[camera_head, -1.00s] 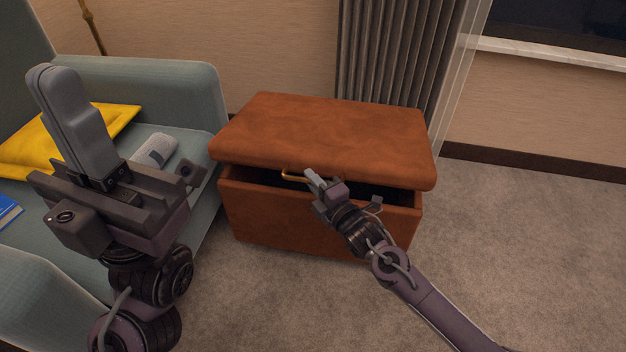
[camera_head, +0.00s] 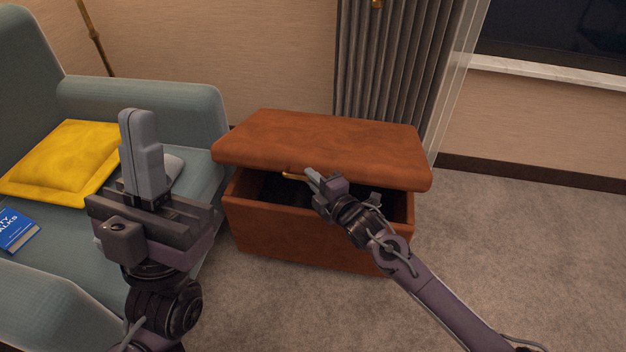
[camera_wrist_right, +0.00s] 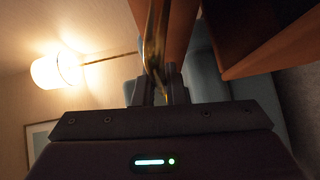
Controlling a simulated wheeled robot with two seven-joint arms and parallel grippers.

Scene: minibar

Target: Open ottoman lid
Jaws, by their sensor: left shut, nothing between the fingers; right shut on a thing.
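The brown ottoman (camera_head: 290,235) stands on the carpet. Its lid (camera_head: 320,148) is tilted up at the front, with a dark gap between lid and box. A gold handle (camera_head: 293,176) is on the lid's front edge. My right gripper (camera_head: 309,173) is at the handle and shut on it. The right wrist view shows the gold handle (camera_wrist_right: 155,45) running between the fingers of my right gripper (camera_wrist_right: 160,80). My left gripper (camera_head: 140,115) is shut and empty, raised in front of the armchair, left of the ottoman.
A blue-green armchair (camera_head: 150,100) stands close to the left of the ottoman, with a yellow pillow (camera_head: 62,160) and a blue book (camera_head: 16,230) on it. A grey curtain (camera_head: 390,60) hangs behind. Carpet (camera_head: 520,260) to the right is clear.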

